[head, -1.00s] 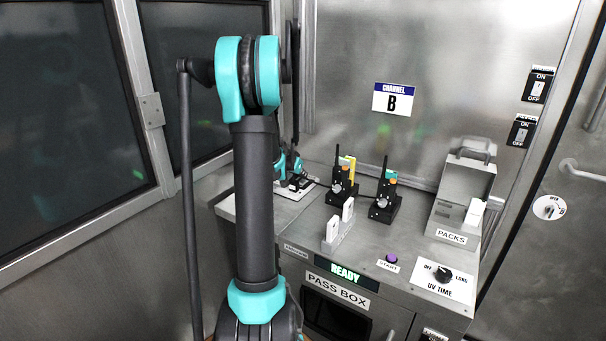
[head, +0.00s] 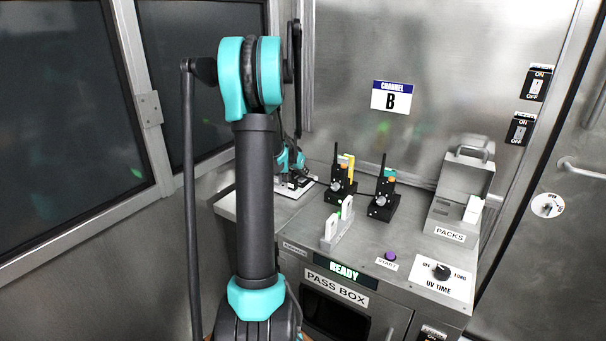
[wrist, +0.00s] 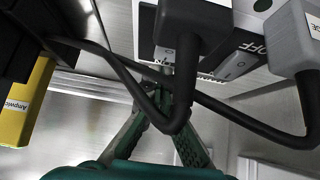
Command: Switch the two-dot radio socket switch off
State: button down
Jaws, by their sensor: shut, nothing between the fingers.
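The socket board (head: 291,190) is a pale plate at the back left of the counter, partly hidden by my arm. In the wrist view, a black plug (wrist: 195,25) and a grey plug (wrist: 285,35) with cables stand over it. Between them is a dark panel with upside-down lettering and a grey rocker switch (wrist: 238,64). One dark dot shows on a white part above; I cannot tell which socket has two dots or how the rocker is set. My gripper (wrist: 166,90) is shut and empty, its tips close to the panel behind a black cable; contact cannot be told.
Two black radios (head: 383,200) stand right of the board. A yellow pack (wrist: 27,100) is at the wrist view's left. A white holder (head: 337,226), a packs box (head: 455,205) and a UV dial (head: 442,271) are further right. Loose cables cross near my fingers.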

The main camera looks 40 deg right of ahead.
aim_at(305, 178)
jog(key=shift+r, duration=0.1)
jog(key=shift+d+r, duration=0.1)
jog(key=shift+r, duration=0.2)
jog(key=r, duration=0.2)
jog(key=shift+w+d+r, duration=0.1)
jog(key=shift+d+r, duration=0.15)
jog(key=shift+r, duration=0.15)
jog(key=d+r+v, duration=0.1)
jog(key=v, duration=0.9)
jog(key=shift+w, duration=0.2)
